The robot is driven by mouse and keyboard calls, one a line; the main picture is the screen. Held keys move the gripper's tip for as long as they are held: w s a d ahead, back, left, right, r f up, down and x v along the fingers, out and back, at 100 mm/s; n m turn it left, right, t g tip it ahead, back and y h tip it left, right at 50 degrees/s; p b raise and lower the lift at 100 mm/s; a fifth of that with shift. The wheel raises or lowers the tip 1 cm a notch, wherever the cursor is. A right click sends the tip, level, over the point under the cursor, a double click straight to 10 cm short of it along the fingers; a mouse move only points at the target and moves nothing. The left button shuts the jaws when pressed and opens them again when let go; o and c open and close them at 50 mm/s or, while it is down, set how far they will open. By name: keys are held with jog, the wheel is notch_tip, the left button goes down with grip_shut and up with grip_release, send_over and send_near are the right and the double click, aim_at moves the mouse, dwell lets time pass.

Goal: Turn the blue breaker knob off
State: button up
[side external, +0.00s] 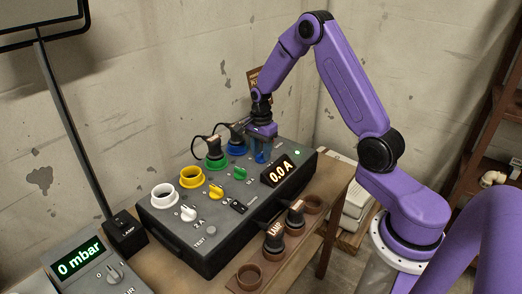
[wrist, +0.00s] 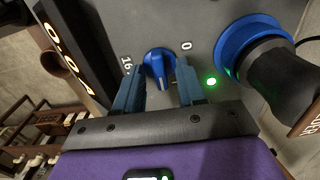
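The blue breaker knob (wrist: 159,64) is on the grey panel of the box, between the "0" and "16" marks in the wrist view. Which mark it points to is not clear. My gripper (wrist: 159,76) has its two blue fingers on either side of the knob, with narrow gaps showing, so it looks open around it. In the side external view my gripper (side external: 261,152) points down at the far right part of the box and hides the knob. The display (side external: 281,170) on the box (side external: 187,239) reads 0.0 A.
A blue socket (wrist: 240,40) with a black plug (wrist: 272,80) is close to my right finger in the wrist view, beside a lit green lamp (wrist: 211,82). Green (side external: 239,173), yellow (side external: 215,192) and white (side external: 188,213) knobs stand farther along the panel. A brown holder (side external: 250,277) is in front.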

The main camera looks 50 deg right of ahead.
grip_shut()
jog(key=shift+n, duration=0.3)
jog(key=n, duration=1.3)
jog(key=shift+n, duration=2.1)
grip_release()
